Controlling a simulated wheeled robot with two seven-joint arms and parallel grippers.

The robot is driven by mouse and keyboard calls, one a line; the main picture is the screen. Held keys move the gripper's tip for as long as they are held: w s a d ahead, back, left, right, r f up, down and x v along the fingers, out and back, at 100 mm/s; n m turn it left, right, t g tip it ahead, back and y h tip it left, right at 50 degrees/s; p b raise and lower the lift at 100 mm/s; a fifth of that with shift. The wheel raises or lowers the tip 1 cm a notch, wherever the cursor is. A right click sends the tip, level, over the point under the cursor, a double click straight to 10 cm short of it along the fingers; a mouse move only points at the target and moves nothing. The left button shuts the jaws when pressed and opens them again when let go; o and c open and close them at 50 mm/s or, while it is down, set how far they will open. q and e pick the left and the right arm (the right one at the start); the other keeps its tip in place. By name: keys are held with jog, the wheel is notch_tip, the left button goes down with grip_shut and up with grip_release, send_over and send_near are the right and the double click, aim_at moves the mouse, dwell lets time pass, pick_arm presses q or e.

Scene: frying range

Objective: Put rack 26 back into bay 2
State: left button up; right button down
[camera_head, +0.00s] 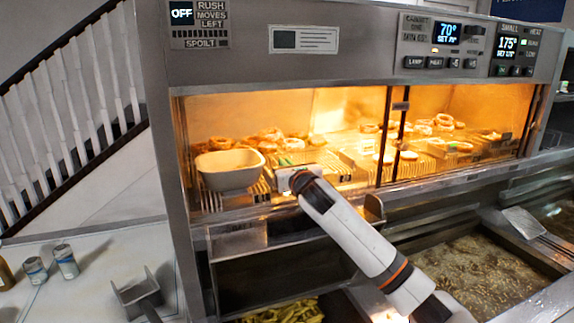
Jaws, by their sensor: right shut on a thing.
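My right gripper (294,180) reaches from the lower right into the lit warming cabinet (284,62), at the front of the left opening. It is shut on the front of a wire rack (325,168), whose number I cannot read. The gripper and wrist hide part of the rack's front. More wire racks (362,168) lie side by side on the cabinet floor with onion rings and other fried pieces on them. No bay number is readable. My left gripper is not in view.
A cream tub (230,170) stands close left of my right gripper. A dark post (385,135) divides the cabinet front. Hot oil vats (490,270) lie at lower right, fries (285,312) below. Two small cans (66,262) and a grey metal piece (138,294) sit at left.

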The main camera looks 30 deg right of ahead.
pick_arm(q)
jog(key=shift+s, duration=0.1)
pick_arm(e)
jog(key=shift+s+f, duration=0.1)
jog(key=shift+f, duration=0.1)
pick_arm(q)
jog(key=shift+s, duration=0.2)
pick_arm(e)
jog(key=shift+f, duration=0.45)
jog(key=c, duration=1.5)
grip_release()
jog(key=shift+f, duration=0.15)
